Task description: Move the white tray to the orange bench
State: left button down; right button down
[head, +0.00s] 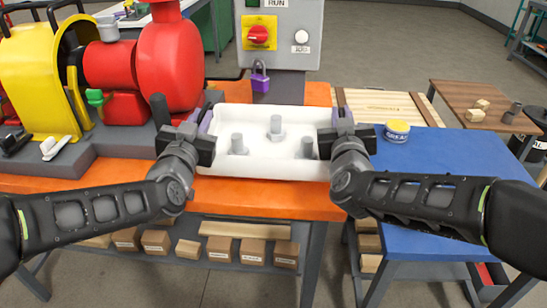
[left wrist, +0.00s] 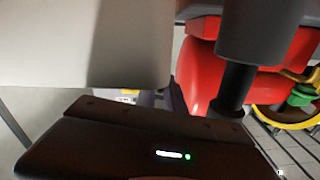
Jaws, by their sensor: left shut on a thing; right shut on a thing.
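The white tray (head: 262,168) is level in front of me in the head view, over the orange bench (head: 265,201). I cannot tell whether its underside touches the bench top. It holds three grey cylindrical pieces (head: 276,125). My left gripper (head: 208,122) is shut on the tray's left end, and my right gripper (head: 342,120) is shut on its right end. The fingers partly hide both ends. In the left wrist view, a pale surface, seemingly the tray (left wrist: 85,40), fills the upper left.
A red and yellow pump (head: 165,60) stands left of the tray. A grey control box (head: 280,35) with a purple padlock (head: 260,75) stands behind it. A blue table (head: 440,165) with a yellow-labelled tin (head: 397,131) is at right. Boxes (head: 188,249) sit on the shelf below.

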aim_at(197, 173)
pick_arm(q)
jog(key=shift+a, duration=0.35)
pick_arm(e)
jog(key=shift+d, duration=0.3)
